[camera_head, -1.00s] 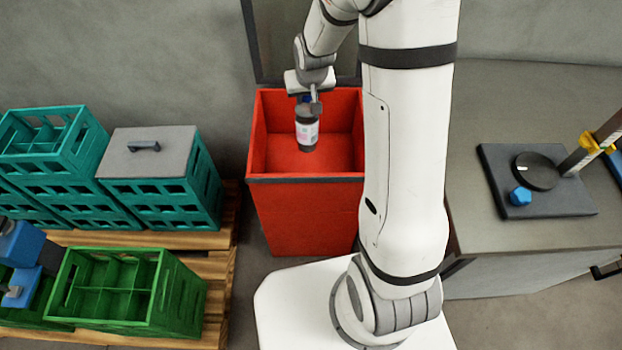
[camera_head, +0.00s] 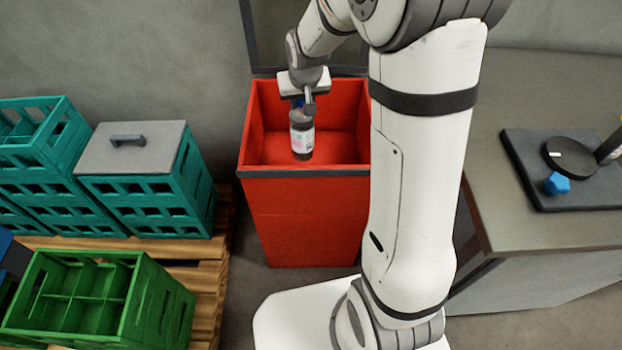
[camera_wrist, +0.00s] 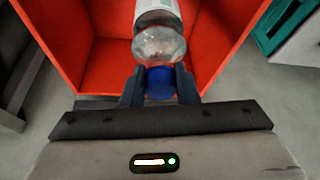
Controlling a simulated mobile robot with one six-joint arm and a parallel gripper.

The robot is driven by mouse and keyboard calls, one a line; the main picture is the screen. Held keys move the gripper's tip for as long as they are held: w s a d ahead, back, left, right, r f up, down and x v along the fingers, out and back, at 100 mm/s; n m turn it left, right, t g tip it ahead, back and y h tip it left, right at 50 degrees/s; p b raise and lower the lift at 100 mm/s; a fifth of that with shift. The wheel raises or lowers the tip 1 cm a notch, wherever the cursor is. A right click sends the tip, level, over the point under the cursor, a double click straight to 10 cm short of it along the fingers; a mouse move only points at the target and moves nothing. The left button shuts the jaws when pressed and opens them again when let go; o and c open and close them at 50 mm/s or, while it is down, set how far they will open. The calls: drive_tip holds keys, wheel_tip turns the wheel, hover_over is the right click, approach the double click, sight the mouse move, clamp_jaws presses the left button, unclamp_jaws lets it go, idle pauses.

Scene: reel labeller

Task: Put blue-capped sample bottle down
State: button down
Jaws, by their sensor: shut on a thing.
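The blue-capped sample bottle (camera_head: 301,138) is dark with a pale label and hangs in my gripper (camera_head: 303,104), inside or just above the opening of an open red bin (camera_head: 303,220). In the wrist view, my gripper (camera_wrist: 160,87) is shut on the blue cap (camera_wrist: 160,82). The bottle's clear shoulder and white label (camera_wrist: 157,18) point away from the gripper toward the red interior. In the head view the bottle hangs nearly upright, bottom down. I cannot tell its exact height above the bin floor, but it appears apart from the walls.
Teal crates (camera_head: 145,200) stand on a wooden pallet (camera_head: 207,275) at the left, one with a grey lid (camera_head: 140,148). A green divided crate (camera_head: 160,310) sits in front. A grey bench (camera_head: 530,225) at the right carries a dark stand with a blue knob (camera_head: 557,183).

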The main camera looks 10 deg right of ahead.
sight(299, 116)
drive_tip(key=shift+s+a+f+b, duration=0.15)
drive_tip(key=shift+f+b, duration=0.85)
drive_tip(key=shift+b, duration=0.55)
drive_tip(key=shift+a+f+b, duration=0.2)
drive_tip(key=shift+f+b, duration=0.75)
drive_tip(key=shift+b, duration=0.55)
drive_tip(key=shift+s+a+f+b, duration=0.15)
drive_tip(key=shift+f+b, duration=0.85)
drive_tip(key=shift+b, duration=0.55)
wheel_tip(299, 116, down, 10)
drive_tip(key=shift+w+r+b, duration=0.1)
drive_tip(key=shift+b, duration=1.15)
drive_tip(key=shift+f, duration=0.25)
drive_tip(key=c, duration=1.1)
unclamp_jaws()
